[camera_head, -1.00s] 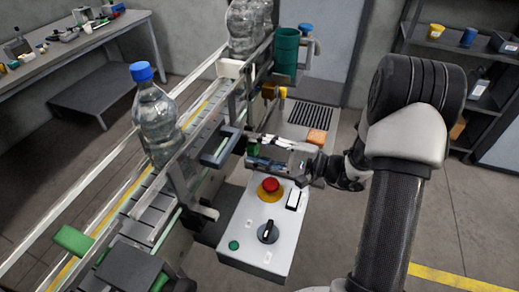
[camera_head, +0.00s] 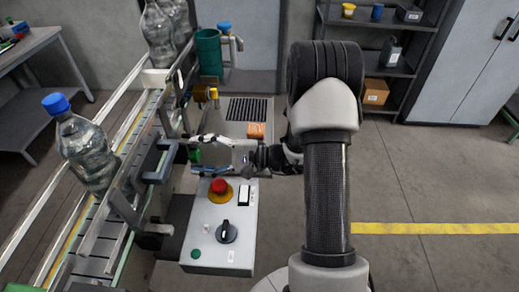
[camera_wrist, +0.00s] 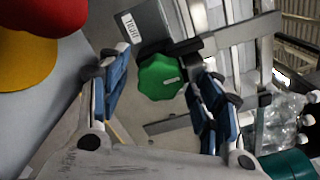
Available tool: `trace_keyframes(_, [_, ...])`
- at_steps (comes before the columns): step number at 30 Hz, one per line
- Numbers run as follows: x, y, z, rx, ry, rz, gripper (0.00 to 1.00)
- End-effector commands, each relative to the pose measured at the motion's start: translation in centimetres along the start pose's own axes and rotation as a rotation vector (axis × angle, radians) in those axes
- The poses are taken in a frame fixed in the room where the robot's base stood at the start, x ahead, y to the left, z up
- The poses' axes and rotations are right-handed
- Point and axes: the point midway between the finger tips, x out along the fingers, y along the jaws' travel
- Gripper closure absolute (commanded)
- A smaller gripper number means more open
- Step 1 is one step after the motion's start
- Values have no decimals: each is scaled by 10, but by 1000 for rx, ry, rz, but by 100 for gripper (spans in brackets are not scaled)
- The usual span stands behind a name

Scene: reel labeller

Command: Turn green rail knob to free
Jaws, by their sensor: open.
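The green rail knob (camera_wrist: 161,77) is lobed, with a pale mark on its face. It shows between the blue-padded fingers of my gripper (camera_wrist: 157,88) in the wrist view. The fingers are open, one on each side, with a visible gap at the left; I cannot tell whether the right finger touches. A grey plate with a small label (camera_wrist: 130,25) is beside the knob; the label seems to read "TIGHT". In the head view my gripper (camera_head: 200,146) reaches left to the conveyor rail, and a bit of the green knob (camera_head: 194,156) shows there.
A control box (camera_head: 212,256) with a red stop button (camera_head: 219,186) and a black selector (camera_head: 227,231) stands just in front of my gripper. The conveyor (camera_head: 100,235) carries clear bottles, one blue-capped (camera_head: 85,150). A green cup (camera_head: 208,52) stands behind.

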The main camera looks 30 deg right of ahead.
Motion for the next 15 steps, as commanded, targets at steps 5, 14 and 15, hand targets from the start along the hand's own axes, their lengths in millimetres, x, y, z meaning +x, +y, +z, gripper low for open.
trace_keyframes(5, [0,-7,4,210,0,-1,41])
trace_keyframes(14, [0,-8,3,635,0,-1,41])
trace_keyframes(15, [0,-8,2,695,0,-1,41])
